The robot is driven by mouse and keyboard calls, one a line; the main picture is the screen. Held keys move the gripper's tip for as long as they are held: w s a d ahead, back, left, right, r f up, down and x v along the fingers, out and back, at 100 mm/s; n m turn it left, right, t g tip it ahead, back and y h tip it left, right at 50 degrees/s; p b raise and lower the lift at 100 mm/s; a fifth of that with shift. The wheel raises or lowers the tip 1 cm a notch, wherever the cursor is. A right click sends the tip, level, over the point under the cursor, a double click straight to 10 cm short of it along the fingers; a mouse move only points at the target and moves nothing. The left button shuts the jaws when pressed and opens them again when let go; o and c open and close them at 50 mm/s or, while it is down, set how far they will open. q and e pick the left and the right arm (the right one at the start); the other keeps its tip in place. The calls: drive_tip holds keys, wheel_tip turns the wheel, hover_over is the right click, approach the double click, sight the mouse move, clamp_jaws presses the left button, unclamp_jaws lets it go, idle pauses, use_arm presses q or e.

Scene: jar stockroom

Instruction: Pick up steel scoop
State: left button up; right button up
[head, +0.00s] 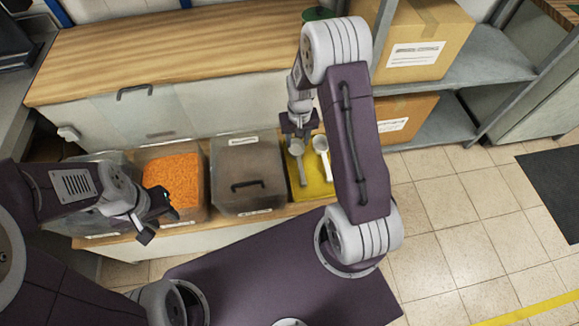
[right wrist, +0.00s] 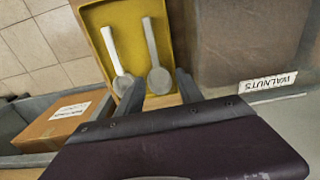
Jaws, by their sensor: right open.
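The grey steel scoop (head: 301,166) lies in the yellow tray (head: 319,186), next to a white scoop (head: 322,150). In the right wrist view the steel scoop (right wrist: 152,45) has its bowl towards my gripper and its handle pointing away; the white scoop (right wrist: 112,50) is to its left. My right gripper (head: 299,137) is open and above the bowl end of the steel scoop. In the right wrist view its fingers (right wrist: 160,84) stand either side of the bowl, with no visible grip. My left gripper (head: 156,216) is open and empty, near the orange-filled bin.
Left of the tray stands a lidded bin (head: 248,170), labelled WALNUTS in the wrist view, then a bin of orange contents (head: 172,178). A wooden-topped cabinet (head: 180,45) is behind. Shelves with cardboard boxes (head: 425,35) stand at right. The tiled floor (head: 470,210) is clear.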

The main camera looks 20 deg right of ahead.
drive_tip(key=b, duration=0.2)
approach(300, 165)
drive_tip(key=shift+w+a+g, duration=0.15)
drive_tip(key=shift+a+g, duration=0.05)
drive_tip(key=shift+g, duration=0.1)
drive_tip(key=shift+f, duration=0.1)
drive_tip(key=f+b, duration=0.2)
drive_tip(key=f, duration=0.2)
drive_tip(key=f+b, duration=0.2)
drive_tip(key=f, duration=0.2)
drive_tip(key=shift+d+f, duration=0.2)
drive_tip(key=shift+f, duration=0.2)
drive_tip(key=shift+r, duration=0.1)
drive_tip(key=shift+c, duration=1)
use_arm(q)
wheel_tip(300, 165, down, 8)
use_arm(e)
clamp_jaws()
